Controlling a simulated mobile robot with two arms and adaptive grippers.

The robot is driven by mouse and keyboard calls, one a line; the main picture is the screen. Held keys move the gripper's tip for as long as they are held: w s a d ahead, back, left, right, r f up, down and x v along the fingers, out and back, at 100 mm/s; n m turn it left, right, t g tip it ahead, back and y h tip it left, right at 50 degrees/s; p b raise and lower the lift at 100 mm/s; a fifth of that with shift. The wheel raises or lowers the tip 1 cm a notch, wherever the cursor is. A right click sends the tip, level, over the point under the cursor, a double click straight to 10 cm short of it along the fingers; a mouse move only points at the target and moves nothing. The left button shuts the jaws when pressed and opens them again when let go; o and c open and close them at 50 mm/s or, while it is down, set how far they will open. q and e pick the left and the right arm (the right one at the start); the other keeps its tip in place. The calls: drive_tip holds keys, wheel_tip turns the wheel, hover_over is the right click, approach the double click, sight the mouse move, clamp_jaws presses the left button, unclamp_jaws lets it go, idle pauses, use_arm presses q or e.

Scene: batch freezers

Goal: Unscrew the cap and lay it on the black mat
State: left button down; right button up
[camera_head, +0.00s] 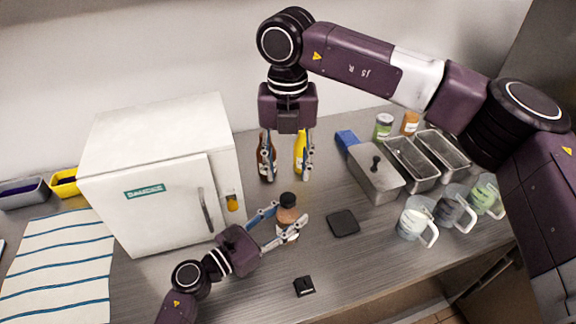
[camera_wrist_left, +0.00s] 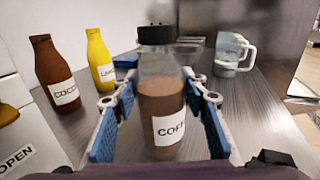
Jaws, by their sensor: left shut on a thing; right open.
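A clear bottle with brown contents and a "COFF…" label (camera_wrist_left: 163,112) stands upright between the blue-padded fingers of my left gripper (camera_head: 289,215), which is shut on it. Its black cap (camera_head: 288,199) is on the bottle's top and also shows in the left wrist view (camera_wrist_left: 157,35). My right gripper (camera_head: 287,176) is open and empty, pointing down above and behind the cap, apart from it. The black mat (camera_head: 343,223) is a small bare square on the counter, right of the bottle.
A brown bottle (camera_wrist_left: 54,72) and a yellow bottle (camera_wrist_left: 100,60) stand behind. A white freezer (camera_head: 150,195) is at left. Metal containers (camera_head: 375,180) and several mugs (camera_head: 413,222) are at right. A small black object (camera_head: 304,286) lies in front.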

sight(288, 198)
drive_tip(key=m, duration=1.4)
drive_tip(key=shift+f, duration=4)
drive_tip(key=shift+c, duration=0.2)
